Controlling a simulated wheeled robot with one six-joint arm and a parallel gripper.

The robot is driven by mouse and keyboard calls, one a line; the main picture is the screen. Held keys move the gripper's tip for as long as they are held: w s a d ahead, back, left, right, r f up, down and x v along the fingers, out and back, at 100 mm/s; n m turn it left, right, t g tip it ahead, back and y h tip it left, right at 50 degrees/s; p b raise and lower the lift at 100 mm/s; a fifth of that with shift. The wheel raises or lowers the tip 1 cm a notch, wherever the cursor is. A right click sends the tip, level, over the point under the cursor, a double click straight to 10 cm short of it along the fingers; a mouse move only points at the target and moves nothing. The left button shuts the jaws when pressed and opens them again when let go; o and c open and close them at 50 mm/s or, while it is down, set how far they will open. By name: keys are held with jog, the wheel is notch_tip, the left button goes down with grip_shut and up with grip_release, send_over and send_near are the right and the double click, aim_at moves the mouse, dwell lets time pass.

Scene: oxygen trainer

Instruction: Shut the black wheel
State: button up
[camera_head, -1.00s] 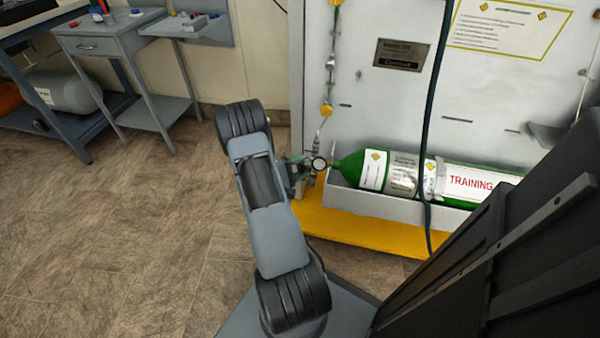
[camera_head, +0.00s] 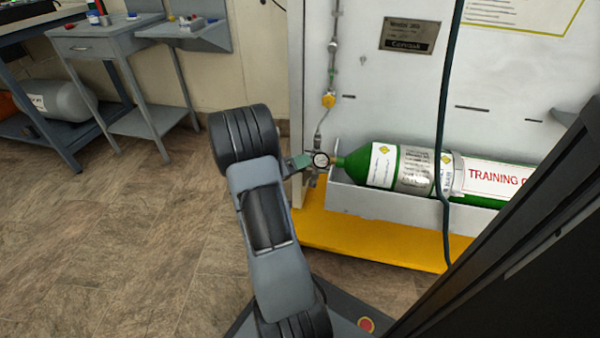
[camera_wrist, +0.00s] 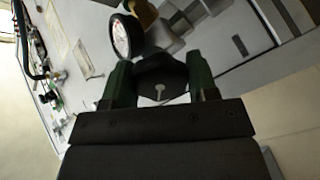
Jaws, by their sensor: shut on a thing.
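The black wheel (camera_wrist: 160,75) shows in the wrist view between the two green fingers of my gripper (camera_wrist: 159,84), which is shut on it. A pale keyhole-like mark shows near the wheel's middle. In the head view one green finger of my gripper (camera_head: 300,162) shows beside the round gauge (camera_head: 321,159), at the neck of the green cylinder (camera_head: 408,168). The wheel itself is hidden or too small to make out there. The gauge (camera_wrist: 126,37) shows close beyond the left finger in the wrist view.
The cylinder lies in a grey trough (camera_head: 375,203) on a white panel above a yellow base (camera_head: 375,240). A dark hose (camera_head: 443,150) hangs in front of it. A thin pipe (camera_head: 328,105) runs up the panel. Grey tables stand at left; the floor (camera_head: 110,240) between is clear.

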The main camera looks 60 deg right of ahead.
jog(key=m, duration=0.3)
jog(key=shift+s+f+m, duration=0.1)
jog(key=shift+m, duration=2.6)
jog(key=o, duration=0.9)
jog(key=p+v, duration=0.3)
jog(key=v, duration=1.1)
